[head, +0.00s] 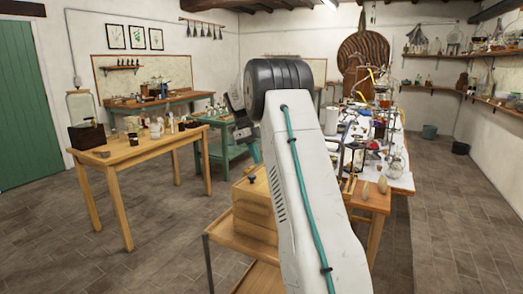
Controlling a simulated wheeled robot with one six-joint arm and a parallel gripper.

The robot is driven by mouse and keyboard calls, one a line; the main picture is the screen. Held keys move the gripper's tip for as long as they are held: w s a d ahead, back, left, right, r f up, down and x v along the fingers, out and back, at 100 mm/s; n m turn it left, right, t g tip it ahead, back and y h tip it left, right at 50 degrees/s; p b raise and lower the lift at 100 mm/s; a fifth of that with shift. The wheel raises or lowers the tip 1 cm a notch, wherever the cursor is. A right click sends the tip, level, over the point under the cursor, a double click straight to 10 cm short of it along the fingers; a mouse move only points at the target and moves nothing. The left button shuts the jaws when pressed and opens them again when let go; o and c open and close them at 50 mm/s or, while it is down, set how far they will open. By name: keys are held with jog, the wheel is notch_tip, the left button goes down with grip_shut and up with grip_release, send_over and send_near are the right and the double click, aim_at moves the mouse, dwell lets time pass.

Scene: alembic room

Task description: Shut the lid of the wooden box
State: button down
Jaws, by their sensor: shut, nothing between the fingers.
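A dark brown box (87,136) stands at the back left end of the wooden table on the left. It is small in the head view, and its top looks open. A pale upright shape with a rounded top (80,106) rises directly behind it; I cannot tell whether this is the raised lid or a glass vessel. My gripper (238,130) shows small and dark just left of my raised arm, partly hidden by it. It is shut and empty, in front of the green table and well to the right of the box.
The left table (125,154) also carries several small jars and cups. A light wooden chest (254,205) stands on a low cart, partly behind my arm. A cluttered white-topped bench (400,182) is on the right. Stone floor lies clear around the left table.

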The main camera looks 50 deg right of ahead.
jog(key=f, duration=0.1)
jog(key=w+f, duration=0.2)
jog(key=shift+w+a+f, duration=0.2)
jog(key=shift+a+f, duration=0.1)
jog(key=shift+f, duration=0.1)
jog(key=shift+w+a+f, duration=0.1)
jog(key=shift+w+f, duration=0.25)
jog(key=shift+f, duration=0.65)
jog(key=shift+f, duration=0.2)
jog(key=shift+r, duration=0.1)
notch_tip(320, 180, up, 4)
jog(key=shift+w, duration=0.15)
jog(key=w+a+r, duration=0.1)
jog(key=w+r, duration=0.5)
jog(key=r, duration=0.1)
jog(key=shift+w+r, duration=0.3)
jog(key=shift+w, duration=0.1)
